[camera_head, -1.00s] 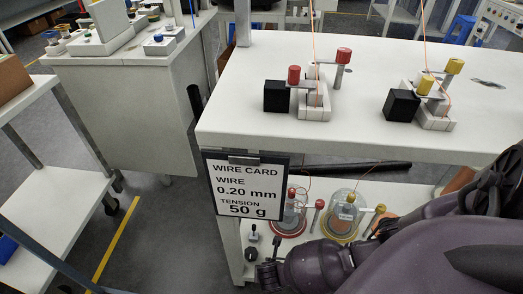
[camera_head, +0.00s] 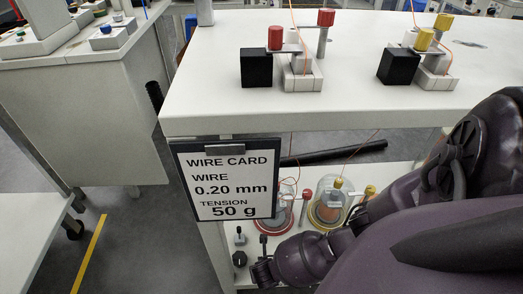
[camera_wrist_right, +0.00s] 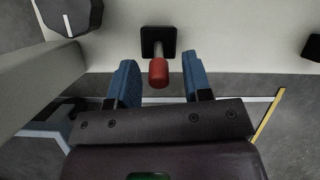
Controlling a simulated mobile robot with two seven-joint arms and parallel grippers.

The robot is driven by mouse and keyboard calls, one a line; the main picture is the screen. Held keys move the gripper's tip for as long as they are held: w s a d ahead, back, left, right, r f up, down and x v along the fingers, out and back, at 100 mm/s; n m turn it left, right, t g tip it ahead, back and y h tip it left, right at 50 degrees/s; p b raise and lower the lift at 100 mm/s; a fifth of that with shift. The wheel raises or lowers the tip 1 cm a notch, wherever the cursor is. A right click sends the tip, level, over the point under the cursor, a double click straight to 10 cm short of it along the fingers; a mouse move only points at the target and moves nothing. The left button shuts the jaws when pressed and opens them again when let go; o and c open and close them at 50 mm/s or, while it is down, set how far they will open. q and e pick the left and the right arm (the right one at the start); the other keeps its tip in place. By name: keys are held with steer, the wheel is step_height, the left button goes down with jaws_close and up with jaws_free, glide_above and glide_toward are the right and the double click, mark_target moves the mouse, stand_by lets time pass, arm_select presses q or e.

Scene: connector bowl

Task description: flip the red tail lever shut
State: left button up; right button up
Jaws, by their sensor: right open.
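On the upper bench a red-knobbed lever (camera_head: 275,38) sits over a pale block, beside a black block (camera_head: 256,67). A second red knob (camera_head: 326,17) tops a grey post just behind it. In the right wrist view a red knob (camera_wrist_right: 158,72) on a short stalk rises from a black square base (camera_wrist_right: 158,40). My right gripper (camera_wrist_right: 160,65) is open, its blue fingers apart on either side of this knob in the picture. Contact with it cannot be told. In the head view my right arm hides the gripper's fingers. My left gripper is out of view.
A similar yellow-knobbed fixture (camera_head: 424,39) stands to the right on the bench. A wire card (camera_head: 227,180) hangs at the bench's front corner. The lower shelf holds glass-domed spools (camera_head: 326,207) and small dark knobs (camera_head: 240,257). Orange wires run upward from the fixtures.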

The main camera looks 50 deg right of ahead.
steer(key=shift+w+d+f, duration=0.1)
steer(key=shift+w+f, duration=0.05)
steer(key=shift+f, duration=0.1)
jaws_close()
